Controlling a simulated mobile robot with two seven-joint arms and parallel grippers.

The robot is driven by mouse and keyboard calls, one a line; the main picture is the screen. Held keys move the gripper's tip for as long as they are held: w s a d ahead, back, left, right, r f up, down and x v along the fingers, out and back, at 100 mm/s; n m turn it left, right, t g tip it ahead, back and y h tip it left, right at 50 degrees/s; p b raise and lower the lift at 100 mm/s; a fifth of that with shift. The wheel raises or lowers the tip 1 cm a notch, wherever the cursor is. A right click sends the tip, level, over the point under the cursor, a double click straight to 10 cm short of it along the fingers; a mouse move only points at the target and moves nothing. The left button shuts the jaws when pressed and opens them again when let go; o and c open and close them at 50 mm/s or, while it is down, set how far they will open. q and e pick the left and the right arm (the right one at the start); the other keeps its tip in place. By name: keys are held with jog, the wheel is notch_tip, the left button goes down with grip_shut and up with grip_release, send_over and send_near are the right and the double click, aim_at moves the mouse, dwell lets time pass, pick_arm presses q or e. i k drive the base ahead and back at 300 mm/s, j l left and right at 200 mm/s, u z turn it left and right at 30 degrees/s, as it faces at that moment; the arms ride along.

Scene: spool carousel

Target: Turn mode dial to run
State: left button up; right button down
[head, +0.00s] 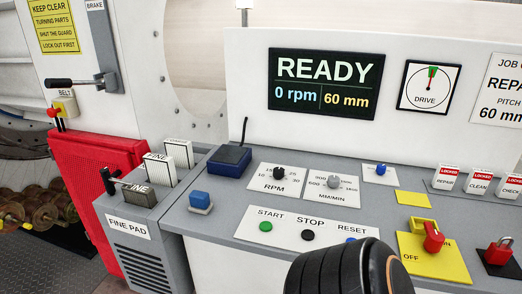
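No dial here is legibly marked "mode" or "run". A small blue knob (382,169) sits on a white plate whose lettering is too small to read, so I cannot tell its setting. A red rotary switch (433,238) is on a yellow OFF/ON plate (412,262) at the lower right. The screen (325,84) reads READY, 0 rpm, 60 mm. Neither gripper shows; a dark rounded part of my arm covers the bottom centre.
START (266,227), STOP (308,235) and RESET (351,241) buttons line the console front. A red padlock (498,250) and LOCKED tags (448,180) are at the right. A blue block (200,201) and a box with an upright lever (230,160) stand left.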

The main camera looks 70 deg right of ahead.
aim_at(381, 169)
jog(key=z, duration=3.05)
jog(key=l+u, duration=0.25)
jog(key=k+l+u, duration=0.25)
jog(key=l, duration=0.2)
jog(key=l+u, duration=0.25)
jog(key=k+l, duration=0.05)
